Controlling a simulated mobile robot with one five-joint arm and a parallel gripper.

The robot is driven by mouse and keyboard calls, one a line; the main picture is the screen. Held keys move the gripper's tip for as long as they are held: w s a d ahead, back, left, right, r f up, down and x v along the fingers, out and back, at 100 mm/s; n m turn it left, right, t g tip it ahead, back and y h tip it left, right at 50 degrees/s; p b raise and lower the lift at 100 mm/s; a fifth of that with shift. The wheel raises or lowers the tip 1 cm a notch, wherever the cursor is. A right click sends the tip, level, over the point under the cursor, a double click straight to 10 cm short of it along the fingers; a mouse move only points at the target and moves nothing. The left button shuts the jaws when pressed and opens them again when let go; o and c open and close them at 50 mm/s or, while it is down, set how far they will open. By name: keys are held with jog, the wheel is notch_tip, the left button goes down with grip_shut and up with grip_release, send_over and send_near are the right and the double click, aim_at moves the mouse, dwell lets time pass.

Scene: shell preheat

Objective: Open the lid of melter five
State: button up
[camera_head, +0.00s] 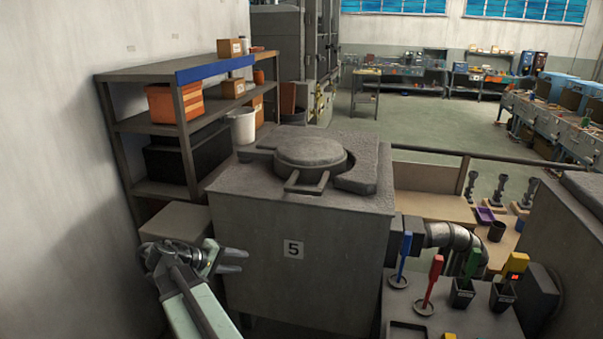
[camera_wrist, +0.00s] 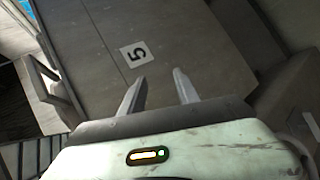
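Melter five (camera_head: 300,245) is a grey box-shaped unit with a "5" label on its front, in the middle of the head view. Its round lid (camera_head: 310,154) lies flat and closed on top, with a bar handle (camera_head: 306,184) at its front edge. My gripper (camera_head: 238,261) is in front of the melter's left part, below the level of the top and apart from the lid. The wrist view shows the gripper (camera_wrist: 158,88) with its two fingers apart and nothing between them. The melter's front with the "5" label (camera_wrist: 133,53) shows beyond them.
A shelf (camera_head: 140,70) with boxes and a white bucket (camera_head: 242,125) stands at the left against the wall. At the right, a small table (camera_head: 455,318) holds colored-handled tools beside a metal pipe (camera_head: 445,235). Open floor (camera_head: 420,120) lies behind.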

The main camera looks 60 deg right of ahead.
aim_at(299, 192)
jog(key=s+d+r+m+g+h+p, duration=0.1)
jog(key=s+d+r+g+h+p, duration=0.2)
jog(key=d+r, duration=0.5)
jog(key=s+d+r+m+g+h, duration=0.15)
jog(key=s+d+r, duration=0.4)
jog(key=r, duration=0.55)
jog(key=shift+n+g, duration=0.25)
jog(key=shift+n, duration=0.1)
jog(key=x, duration=0.7)
jog(key=shift+w+d+f, duration=0.2)
jog(key=shift+d+f, duration=0.05)
jog(key=shift+d, duration=0.05)
grip_shut()
